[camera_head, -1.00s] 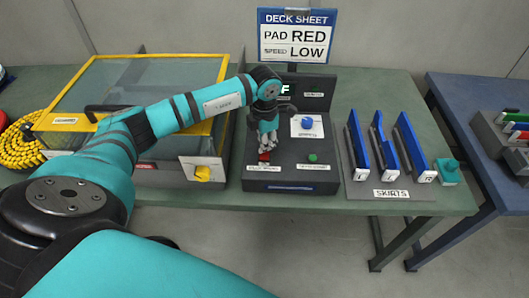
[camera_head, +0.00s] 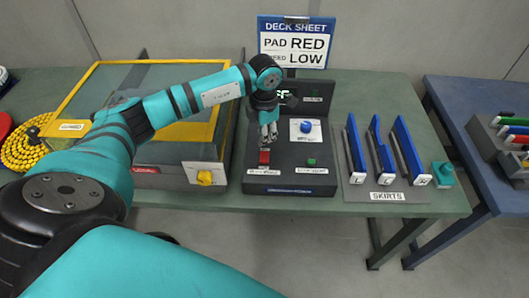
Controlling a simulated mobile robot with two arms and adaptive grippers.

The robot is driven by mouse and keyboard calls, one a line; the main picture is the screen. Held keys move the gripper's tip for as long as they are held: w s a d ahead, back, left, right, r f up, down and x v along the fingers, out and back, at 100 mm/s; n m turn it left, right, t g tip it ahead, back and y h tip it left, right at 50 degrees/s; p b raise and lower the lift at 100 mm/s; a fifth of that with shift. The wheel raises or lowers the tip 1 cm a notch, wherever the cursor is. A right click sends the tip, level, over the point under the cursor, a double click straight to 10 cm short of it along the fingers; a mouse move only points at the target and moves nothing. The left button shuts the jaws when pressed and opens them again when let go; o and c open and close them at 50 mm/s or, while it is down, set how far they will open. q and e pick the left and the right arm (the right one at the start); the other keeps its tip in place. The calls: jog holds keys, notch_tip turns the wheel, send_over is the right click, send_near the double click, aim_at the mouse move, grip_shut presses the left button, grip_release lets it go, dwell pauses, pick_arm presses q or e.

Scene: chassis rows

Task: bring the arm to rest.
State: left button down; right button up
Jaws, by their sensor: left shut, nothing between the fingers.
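My left gripper (camera_head: 268,133) is shut and empty. It points down over the black control box (camera_head: 290,177), above and behind its red button (camera_head: 264,157), with a small gap showing between them. The box also carries a blue knob (camera_head: 306,126) on a white plate and a green button (camera_head: 311,162). My left arm (camera_head: 190,98) reaches in from the left, across the yellow-framed glass case (camera_head: 155,61), and bends down at the wrist. My right gripper is not in view.
A deck sheet sign (camera_head: 296,42) reading PAD RED, LOW stands behind the box. Blue skirts (camera_head: 381,152) stand in a rack on the right, beside a teal block (camera_head: 442,174). A coiled yellow hose (camera_head: 22,150) lies left. A blue table (camera_head: 480,95) stands further right.

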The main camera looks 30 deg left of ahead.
pick_arm(q)
jog(key=shift+r, duration=0.75)
